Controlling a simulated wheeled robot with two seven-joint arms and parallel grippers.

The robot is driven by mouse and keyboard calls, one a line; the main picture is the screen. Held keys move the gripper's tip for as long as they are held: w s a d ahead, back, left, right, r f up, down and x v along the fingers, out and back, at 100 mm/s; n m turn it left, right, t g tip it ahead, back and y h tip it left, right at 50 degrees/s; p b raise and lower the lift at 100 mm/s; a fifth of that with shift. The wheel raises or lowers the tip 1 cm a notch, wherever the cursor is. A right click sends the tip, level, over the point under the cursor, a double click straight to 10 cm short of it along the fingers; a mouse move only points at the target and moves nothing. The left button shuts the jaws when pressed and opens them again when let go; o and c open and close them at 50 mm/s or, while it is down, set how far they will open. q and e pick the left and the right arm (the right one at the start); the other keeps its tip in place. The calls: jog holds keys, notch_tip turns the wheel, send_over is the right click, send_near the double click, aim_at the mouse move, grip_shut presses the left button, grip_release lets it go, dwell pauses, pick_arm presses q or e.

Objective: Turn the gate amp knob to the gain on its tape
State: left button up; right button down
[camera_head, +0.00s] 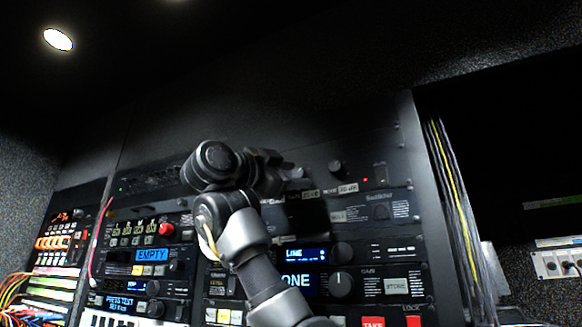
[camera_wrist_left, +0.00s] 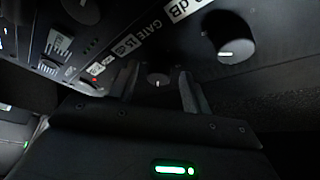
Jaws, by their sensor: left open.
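In the left wrist view a small dark knob (camera_wrist_left: 158,80) with a pale pointer mark shows between the finger tips of my left gripper (camera_wrist_left: 160,88). The pointer's exact setting is too small to read. My right gripper is out of view.
Lit displays (camera_head: 301,254) and more knobs lie below. Cables (camera_head: 448,190) hang at the right.

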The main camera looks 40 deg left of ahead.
pick_arm(q)
jog(key=shift+c, duration=0.5)
jog(key=c, duration=0.7)
jog(key=shift+a, duration=0.15)
jog(key=shift+c, duration=0.9)
jog(key=shift+d, duration=0.2)
jog(key=shift+w+d+f+n+t+y+b, duration=0.1)
jog(key=shift+n+t+y+b, duration=0.15)
jog(key=shift+n+y+b, duration=1.15)
jog(key=shift+d+f+n+t+y+b, duration=0.1)
jog(key=shift+n+t+y+b, duration=0.45)
jog(key=shift+n, duration=1.6)
jog(key=shift+w+f+n+y+b, duration=0.1)
jog(key=shift+n+y+b, duration=0.65)
jog(key=shift+n+b, duration=0.75)
jog(key=shift+n, duration=0.45)
jog(key=shift+r, duration=0.1)
